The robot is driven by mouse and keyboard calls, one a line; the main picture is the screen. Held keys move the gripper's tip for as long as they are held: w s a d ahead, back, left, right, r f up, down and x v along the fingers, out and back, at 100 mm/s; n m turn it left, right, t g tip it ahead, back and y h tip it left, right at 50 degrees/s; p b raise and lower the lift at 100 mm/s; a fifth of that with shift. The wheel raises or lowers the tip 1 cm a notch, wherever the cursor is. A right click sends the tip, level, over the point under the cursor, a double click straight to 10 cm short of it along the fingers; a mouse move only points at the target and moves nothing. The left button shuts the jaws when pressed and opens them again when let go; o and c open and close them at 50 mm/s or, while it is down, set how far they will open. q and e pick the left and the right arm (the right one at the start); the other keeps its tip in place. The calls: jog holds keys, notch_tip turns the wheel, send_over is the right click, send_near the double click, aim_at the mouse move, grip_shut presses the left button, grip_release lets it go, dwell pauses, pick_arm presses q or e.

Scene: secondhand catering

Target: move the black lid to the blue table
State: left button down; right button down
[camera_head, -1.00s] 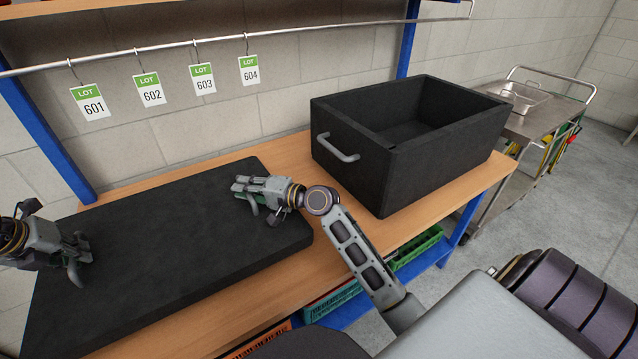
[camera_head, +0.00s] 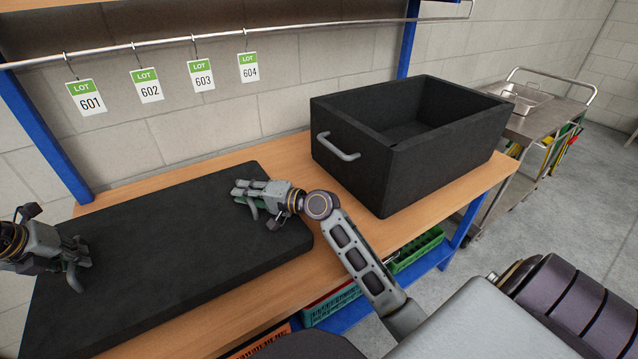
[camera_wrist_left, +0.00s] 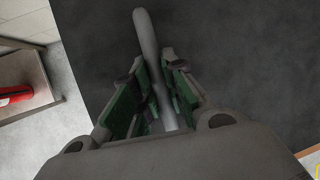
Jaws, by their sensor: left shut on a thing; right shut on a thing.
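The black lid (camera_head: 170,240) is a wide, thick flat slab in the left half of the head view. It lies on or just above the wooden top of the table with blue posts; I cannot tell which. My left gripper (camera_head: 78,262) is at the lid's left side. In the left wrist view its green-padded fingers (camera_wrist_left: 155,95) are shut around a grey bar handle (camera_wrist_left: 146,35) against the dark lid (camera_wrist_left: 225,60). My right gripper (camera_head: 246,194) is shut at the lid's right part; its own fingers largely hide what it holds.
A black open box (camera_head: 430,165) with a grey handle (camera_head: 338,148) stands right of the lid on the wooden top (camera_head: 330,215). Lot tags hang from a rail (camera_head: 300,30) above. A metal trolley (camera_head: 540,120) stands right.

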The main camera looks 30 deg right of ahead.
pick_arm(q)
jog(key=shift+f, duration=0.15)
pick_arm(e)
jog(key=shift+f, duration=0.15)
pick_arm(q)
jog(key=c, duration=1.5)
grip_release()
pick_arm(e)
jog(key=c, duration=1.5)
grip_release()
jog(key=shift+o, duration=0.2)
pick_arm(q)
jog(key=shift+v, duration=5.95)
jog(key=shift+s, duration=0.1)
pick_arm(e)
jog(key=shift+s, duration=0.1)
jog(key=shift+v, duration=5.9)
